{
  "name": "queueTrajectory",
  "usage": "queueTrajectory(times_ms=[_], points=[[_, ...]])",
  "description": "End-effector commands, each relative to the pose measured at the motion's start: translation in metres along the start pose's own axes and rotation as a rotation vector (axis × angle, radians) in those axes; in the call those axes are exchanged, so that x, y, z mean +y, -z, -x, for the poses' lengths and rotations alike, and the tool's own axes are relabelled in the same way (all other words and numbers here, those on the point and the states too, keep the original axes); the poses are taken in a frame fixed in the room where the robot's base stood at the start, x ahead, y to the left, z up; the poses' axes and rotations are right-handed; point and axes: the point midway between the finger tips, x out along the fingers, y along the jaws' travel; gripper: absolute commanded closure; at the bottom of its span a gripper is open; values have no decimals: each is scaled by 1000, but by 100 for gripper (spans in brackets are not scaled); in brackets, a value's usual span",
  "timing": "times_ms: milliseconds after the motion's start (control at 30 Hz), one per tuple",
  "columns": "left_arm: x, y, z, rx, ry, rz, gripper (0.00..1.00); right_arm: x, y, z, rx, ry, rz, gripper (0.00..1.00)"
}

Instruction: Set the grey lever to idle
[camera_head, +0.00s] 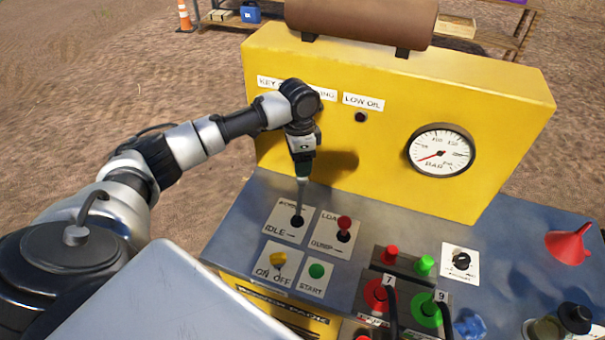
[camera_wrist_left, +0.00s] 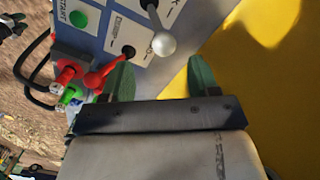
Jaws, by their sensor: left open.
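The grey lever has a round pale grey knob (camera_wrist_left: 164,44) and a shaft in the left wrist view. Its plate (camera_head: 275,232) on the console is marked IDLE at the lower end; the upper label is hard to read. In the left wrist view my left gripper (camera_wrist_left: 160,78) is open, with green fingers apart. The grey knob shows between and just beyond the fingertips, with no visible contact. I cannot tell which end the lever is set to.
A red-knobbed lever (camera_head: 344,223) stands on the plate right beside it. A yellow key switch (camera_head: 279,260) and green START button (camera_head: 317,270) sit in front. The yellow panel (camera_head: 375,125) with a pressure gauge (camera_head: 440,150) rises behind. Red and green connectors (camera_head: 380,293) are at front right.

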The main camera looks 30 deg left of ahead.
Motion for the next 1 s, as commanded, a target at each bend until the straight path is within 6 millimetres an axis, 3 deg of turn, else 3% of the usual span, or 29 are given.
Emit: queueTrajectory(times_ms=[133,300,467,733,1000], points=[[1,0,-28,-3,-2,1,40,-2,-11,9,-17,2,0,57],[1,0,-52,-1,-2,0,40,3,14,12,20,-3,1,57],[0,0,-62,0,1,0,40,5,32,14,52,-7,1,57],[0,0,-64,1,2,-1,40,3,17,13,28,-3,1,57],[0,0,-64,1,1,-1,80,2,10,13,15,-2,2,57]])
